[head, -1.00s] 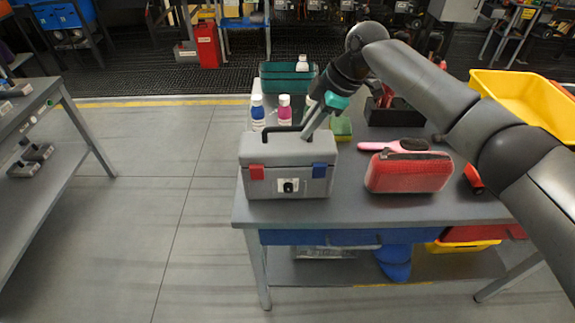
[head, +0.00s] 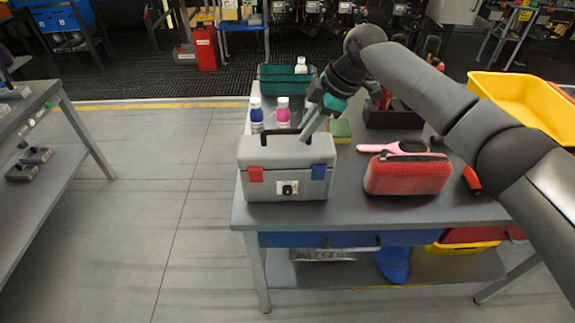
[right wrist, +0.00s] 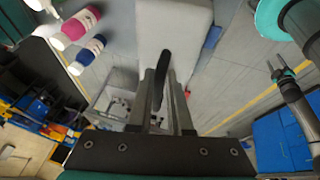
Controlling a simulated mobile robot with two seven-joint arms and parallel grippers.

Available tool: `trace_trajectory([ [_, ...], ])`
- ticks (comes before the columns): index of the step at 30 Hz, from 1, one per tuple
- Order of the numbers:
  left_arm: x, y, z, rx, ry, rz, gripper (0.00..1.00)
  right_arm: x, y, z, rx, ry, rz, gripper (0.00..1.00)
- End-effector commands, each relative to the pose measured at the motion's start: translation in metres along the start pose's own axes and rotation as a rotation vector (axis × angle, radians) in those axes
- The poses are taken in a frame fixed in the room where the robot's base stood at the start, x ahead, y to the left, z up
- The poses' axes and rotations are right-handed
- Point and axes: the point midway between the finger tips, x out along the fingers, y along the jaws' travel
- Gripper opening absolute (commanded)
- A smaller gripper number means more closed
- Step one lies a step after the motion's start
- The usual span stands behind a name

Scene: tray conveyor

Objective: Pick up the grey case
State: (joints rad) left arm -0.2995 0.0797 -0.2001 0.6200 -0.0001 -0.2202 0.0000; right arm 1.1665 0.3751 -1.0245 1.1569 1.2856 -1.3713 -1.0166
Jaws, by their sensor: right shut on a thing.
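The grey case (head: 285,168) stands upright near the left front corner of the table, with a red latch, a blue latch and a dark handle (head: 286,132) on top. My right gripper (head: 305,136) reaches down to it from the upper right. In the right wrist view the fingers (right wrist: 162,85) are shut on the dark handle (right wrist: 165,62), and the pale case (right wrist: 172,25) lies beyond. I cannot see a gap under the case. In the right wrist view, what looks like my left gripper (right wrist: 277,66) is small at the right, its jaws unclear.
Blue-labelled (head: 256,112) and pink (head: 283,112) bottles stand behind the case. A green sponge (head: 341,129), a pink brush (head: 392,149) and a red case (head: 408,175) lie to the right. A teal bin (head: 280,79) is at the back, a yellow bin (head: 515,98) at right.

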Motion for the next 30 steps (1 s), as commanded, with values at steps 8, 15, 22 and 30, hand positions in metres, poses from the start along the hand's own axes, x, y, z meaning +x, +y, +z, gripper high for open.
trace_trajectory([
  [8,-0.001,0.0,0.0,0.0,0.0,0.0,0.53,-0.006,0.003,-0.003,-0.001,0.003,0.005,0.0],
  [15,-0.003,0.0,0.0,0.0,0.0,0.0,0.53,-0.029,0.008,-0.013,-0.002,0.004,0.007,0.0],
  [22,-0.007,0.0,0.0,0.0,0.0,0.0,0.53,-0.076,0.018,-0.034,-0.003,0.007,0.01,0.0],
  [30,-0.014,0.0,-0.001,0.0,0.0,0.0,0.53,-0.14,0.031,-0.06,-0.003,0.006,0.008,0.0],
])
